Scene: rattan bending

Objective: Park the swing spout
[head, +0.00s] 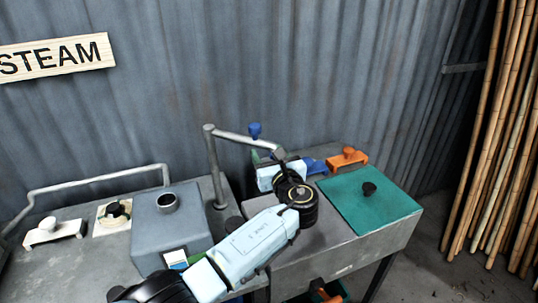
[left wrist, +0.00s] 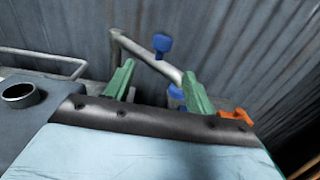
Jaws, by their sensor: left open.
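The swing spout (head: 245,137) is a grey pipe on an upright post at the back of the bench, with its arm reaching right. A blue knob (head: 254,131) stands up on the spout arm. My left gripper (head: 261,158) is open beside the spout's outer part; my wrist hides some of that area. In the left wrist view, the green fingers of my left gripper (left wrist: 160,71) point toward the spout (left wrist: 148,58), with the blue knob (left wrist: 162,43) showing above and between them. I cannot tell whether they touch it. My right gripper is out of view.
A grey steam box (head: 160,225) with a round port stands left of the spout post. A teal mat (head: 385,215) with a black knob and an orange clamp (head: 347,158) lie right. Rattan poles (head: 495,140) lean far right. A pipe rail (head: 95,182) runs back left.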

